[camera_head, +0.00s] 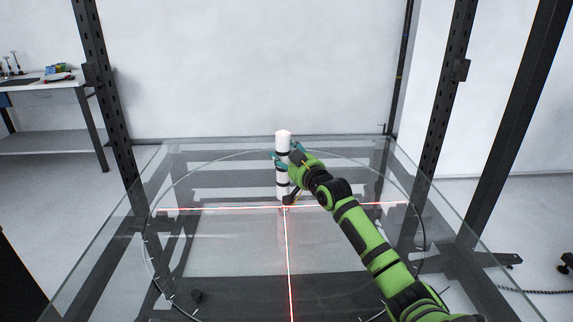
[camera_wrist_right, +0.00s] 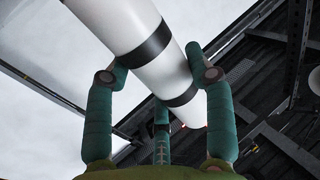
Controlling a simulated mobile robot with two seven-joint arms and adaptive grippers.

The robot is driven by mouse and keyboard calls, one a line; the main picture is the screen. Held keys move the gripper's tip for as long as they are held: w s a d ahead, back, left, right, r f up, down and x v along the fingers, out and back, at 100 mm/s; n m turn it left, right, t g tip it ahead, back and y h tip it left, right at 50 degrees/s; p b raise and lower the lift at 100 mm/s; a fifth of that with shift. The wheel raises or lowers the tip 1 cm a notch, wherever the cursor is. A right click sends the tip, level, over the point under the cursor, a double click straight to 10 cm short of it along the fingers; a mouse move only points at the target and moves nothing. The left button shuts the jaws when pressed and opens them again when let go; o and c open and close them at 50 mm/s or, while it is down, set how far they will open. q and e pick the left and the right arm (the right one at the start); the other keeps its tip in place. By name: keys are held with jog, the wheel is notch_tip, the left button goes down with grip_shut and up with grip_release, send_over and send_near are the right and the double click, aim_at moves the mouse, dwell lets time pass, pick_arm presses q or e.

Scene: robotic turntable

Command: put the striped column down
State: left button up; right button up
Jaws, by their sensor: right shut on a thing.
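The striped column (camera_head: 283,142) is white with black bands and stands upright over the glass turntable in the head view. Its lower end is close to the crossing of the red light lines; I cannot tell whether it touches the glass. My right gripper (camera_head: 286,162) reaches in from the right and is shut on the column around its middle. In the right wrist view the column (camera_wrist_right: 122,22) runs diagonally between the green fingers (camera_wrist_right: 160,85), with a black band close to the fingertips. My left gripper is not in view.
The round glass turntable (camera_head: 215,240) lies in a glass-topped frame and looks clear around the column. Dark upright posts (camera_head: 108,120) stand at both sides. A workbench (camera_head: 45,95) with small items is at the far left.

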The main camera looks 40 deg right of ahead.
notch_tip(320, 180, down, 3)
jog(key=shift+f, duration=0.15)
jog(key=shift+f, duration=0.15)
jog(key=o, duration=1.3)
jog(key=shift+o, duration=0.2)
